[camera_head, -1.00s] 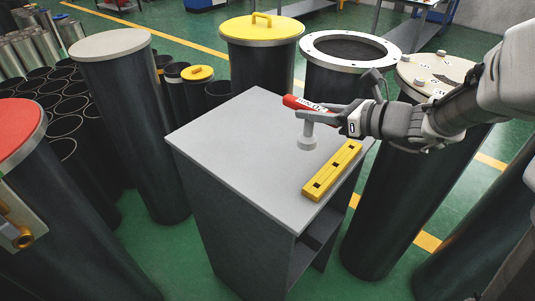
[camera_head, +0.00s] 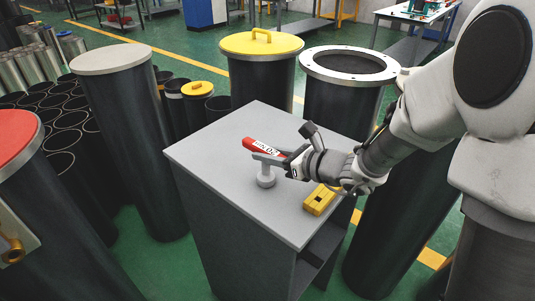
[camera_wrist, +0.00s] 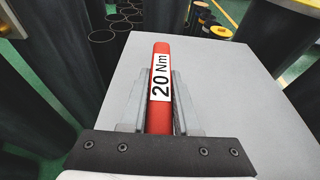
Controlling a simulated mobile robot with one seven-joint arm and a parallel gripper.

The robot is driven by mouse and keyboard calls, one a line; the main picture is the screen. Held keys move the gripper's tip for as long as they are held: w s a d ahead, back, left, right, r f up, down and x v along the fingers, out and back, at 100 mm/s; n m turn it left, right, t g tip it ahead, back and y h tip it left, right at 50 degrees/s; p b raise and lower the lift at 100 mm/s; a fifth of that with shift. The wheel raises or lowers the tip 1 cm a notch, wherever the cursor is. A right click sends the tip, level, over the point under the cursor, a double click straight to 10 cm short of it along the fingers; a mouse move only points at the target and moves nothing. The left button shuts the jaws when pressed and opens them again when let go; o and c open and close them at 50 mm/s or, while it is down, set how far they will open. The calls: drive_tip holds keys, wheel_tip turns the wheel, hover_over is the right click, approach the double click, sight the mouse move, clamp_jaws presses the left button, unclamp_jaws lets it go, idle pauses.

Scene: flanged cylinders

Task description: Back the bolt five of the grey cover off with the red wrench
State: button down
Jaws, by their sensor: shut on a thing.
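The red wrench (camera_head: 262,146) is in my gripper (camera_head: 268,158), above the grey-topped cabinet. Its red handle (camera_wrist: 160,75) reads "20 Nm" in the wrist view and lies between my two fingers (camera_wrist: 160,100). A short grey cylindrical piece (camera_head: 265,176) hangs below the gripper in the head view; I cannot tell whether it touches the top. The grey cover on the right-hand cylinder is almost wholly hidden behind my arm; only a pale sliver of its edge (camera_head: 406,74) seems to show. Bolt five cannot be made out.
The cabinet top (camera_head: 215,150) is clear on its left. A yellow block with dark holes (camera_head: 318,203) lies there, partly behind my gripper. Around stand an open flanged cylinder (camera_head: 312,66), a yellow-lidded one (camera_head: 240,45), a plain pale-lidded one (camera_head: 110,58) and a red-topped one (camera_head: 14,140).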

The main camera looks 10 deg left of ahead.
drive_tip(key=shift+f+b, duration=0.2)
drive_tip(key=shift+b, duration=0.1)
drive_tip(key=c, duration=0.6)
unclamp_jaws()
drive_tip(key=shift+c, duration=0.2)
drive_tip(key=shift+r+p, duration=0.15)
drive_tip(key=shift+p, duration=0.15)
